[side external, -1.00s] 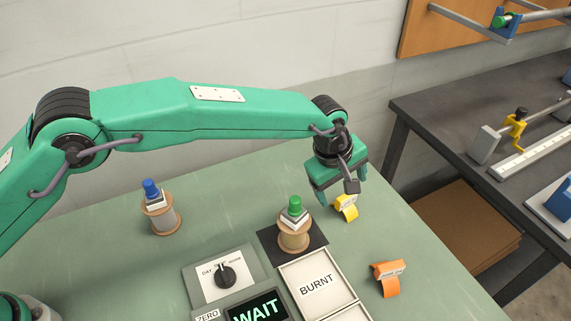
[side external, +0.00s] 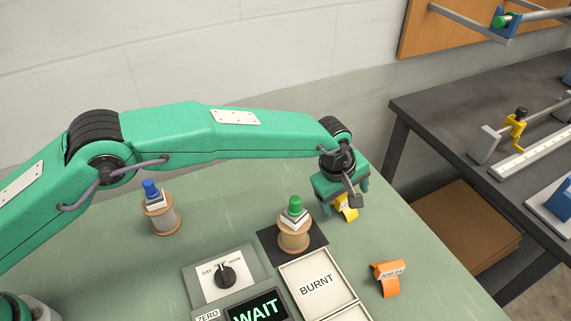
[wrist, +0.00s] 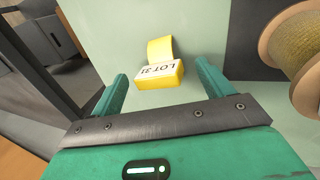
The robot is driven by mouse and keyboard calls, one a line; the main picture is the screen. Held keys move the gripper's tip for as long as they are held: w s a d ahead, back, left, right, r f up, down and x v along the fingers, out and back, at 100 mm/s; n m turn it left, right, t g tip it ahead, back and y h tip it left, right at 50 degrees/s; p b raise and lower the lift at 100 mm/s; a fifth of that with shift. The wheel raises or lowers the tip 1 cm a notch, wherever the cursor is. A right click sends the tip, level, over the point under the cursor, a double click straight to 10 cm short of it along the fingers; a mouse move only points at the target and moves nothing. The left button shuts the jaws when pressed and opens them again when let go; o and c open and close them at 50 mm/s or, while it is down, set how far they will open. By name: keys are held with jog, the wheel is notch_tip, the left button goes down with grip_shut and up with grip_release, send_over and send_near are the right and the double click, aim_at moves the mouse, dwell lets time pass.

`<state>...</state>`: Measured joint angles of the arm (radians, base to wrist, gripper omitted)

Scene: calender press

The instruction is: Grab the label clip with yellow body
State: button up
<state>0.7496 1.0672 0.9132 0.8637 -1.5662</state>
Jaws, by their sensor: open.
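The yellow label clip (side external: 346,209) stands on the green table near its far right edge, partly hidden behind my gripper in the side view. In the wrist view the yellow label clip (wrist: 160,75) shows a white label reading "LOT 31" and a yellow tab behind it. My gripper (side external: 344,204) is low over the clip. In the wrist view my gripper (wrist: 160,85) is open, with one green finger on each side of the clip and a visible gap to both. The clip is nearer the fingertips than the palm and is not held.
A spool with a green knob (side external: 294,226) stands on a dark mat left of the clip. An orange label clip (side external: 388,278) lies nearer the front. A spool with a blue knob (side external: 161,209) stands farther left. The "BURNT" tray (side external: 318,287) and the dial panel (side external: 222,277) are in front.

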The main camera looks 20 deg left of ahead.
aim_at(345, 196)
jog(key=shift+c, duration=0.2)
jog(key=c, duration=1)
jog(key=shift+o, duration=0.2)
jog(key=shift+r, duration=0.1)
jog(key=shift+r, duration=0.45)
notch_tip(345, 196, up, 3)
jog(key=shift+f, duration=0.1)
jog(key=s+d+r, duration=0.3)
jog(key=s+r, duration=0.4)
jog(key=s, duration=0.4)
jog(key=shift+s+d, duration=0.1)
